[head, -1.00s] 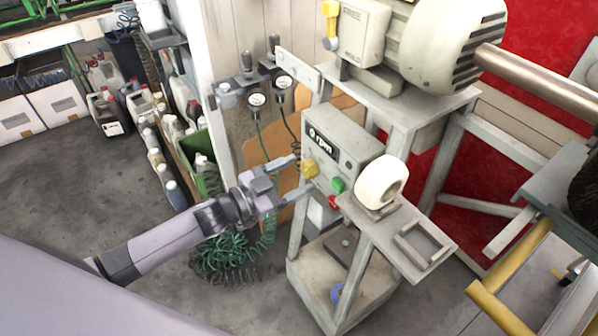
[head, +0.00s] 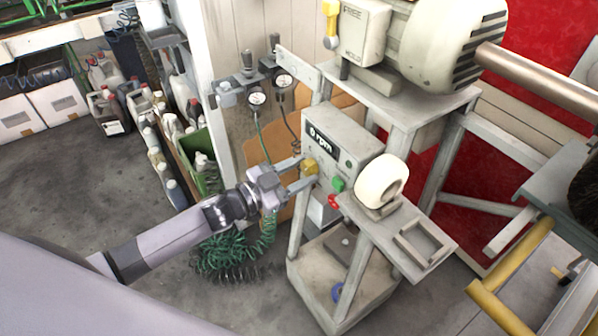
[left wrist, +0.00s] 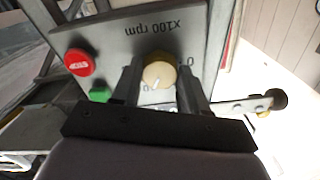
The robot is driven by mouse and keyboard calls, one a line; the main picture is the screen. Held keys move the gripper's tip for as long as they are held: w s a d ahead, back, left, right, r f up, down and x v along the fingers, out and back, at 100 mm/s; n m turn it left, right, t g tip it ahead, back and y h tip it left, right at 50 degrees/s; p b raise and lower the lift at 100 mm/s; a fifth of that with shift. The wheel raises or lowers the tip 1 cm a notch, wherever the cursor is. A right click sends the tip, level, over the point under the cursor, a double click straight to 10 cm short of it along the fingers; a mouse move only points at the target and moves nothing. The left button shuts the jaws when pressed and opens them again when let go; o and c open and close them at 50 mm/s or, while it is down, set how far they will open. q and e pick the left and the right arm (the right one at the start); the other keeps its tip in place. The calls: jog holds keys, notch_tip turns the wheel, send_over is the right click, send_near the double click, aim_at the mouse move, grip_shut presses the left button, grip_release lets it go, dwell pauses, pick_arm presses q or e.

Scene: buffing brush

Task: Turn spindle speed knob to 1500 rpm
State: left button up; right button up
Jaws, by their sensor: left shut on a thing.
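The spindle speed knob (head: 310,166) is yellow and sits on the front of the grey control box (head: 346,143). The box's display (head: 321,138) reads "0 rpm". In the left wrist view the knob (left wrist: 158,75) has a pale face with a white pointer line, and "x100 rpm" is printed on the panel, seen upside down. My left gripper (head: 303,176) is shut on the knob, with one finger on each side; the fingers also show in the left wrist view (left wrist: 160,86). Most scale marks are hidden by the fingers. My right gripper is not in view.
A green button (head: 338,184) and a red button (head: 333,202) sit beside the knob. The motor (head: 440,45) is above. Hoses with gauges (head: 257,98) hang at the left.

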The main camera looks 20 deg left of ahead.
pick_arm(q)
jog(key=m+b, duration=0.1)
jog(key=m, duration=0.5)
jog(key=m+b, duration=0.1)
jog(key=m, duration=0.4)
jog(key=shift+m, duration=0.3)
dwell(0.5)
jog(key=o, duration=1.1)
jog(key=shift+c, duration=0.2)
jog(key=b+v, duration=0.1)
jog(key=v, duration=0.6)
jog(key=shift+s+a, duration=0.1)
